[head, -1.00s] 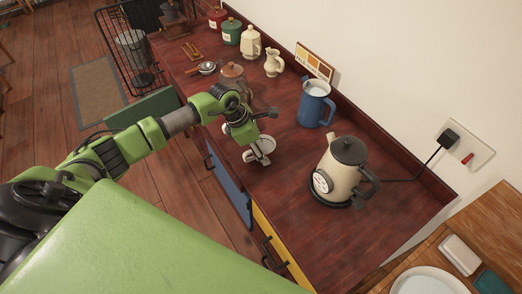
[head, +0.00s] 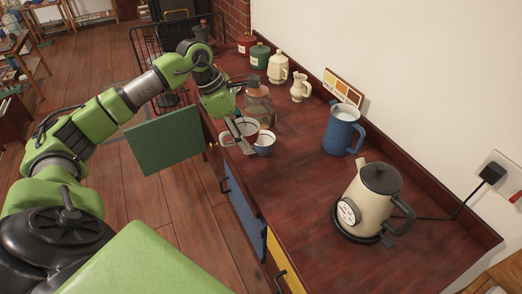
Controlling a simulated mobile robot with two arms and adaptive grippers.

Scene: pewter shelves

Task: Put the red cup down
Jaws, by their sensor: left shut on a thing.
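My left gripper (head: 238,134) is at the front edge of the dark red countertop (head: 300,195). It is shut on the red cup (head: 251,126), which has a pale inside and is partly hidden by the fingers. The cup looks roughly upright. I cannot tell whether its base touches the counter. My right gripper is out of view.
A brown glass jar (head: 259,108) stands close behind the cups. A blue pitcher (head: 342,132) and a cream kettle (head: 369,202) stand farther right. The counter between cups and kettle is clear. A green cabinet door (head: 165,141) hangs open below the arm.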

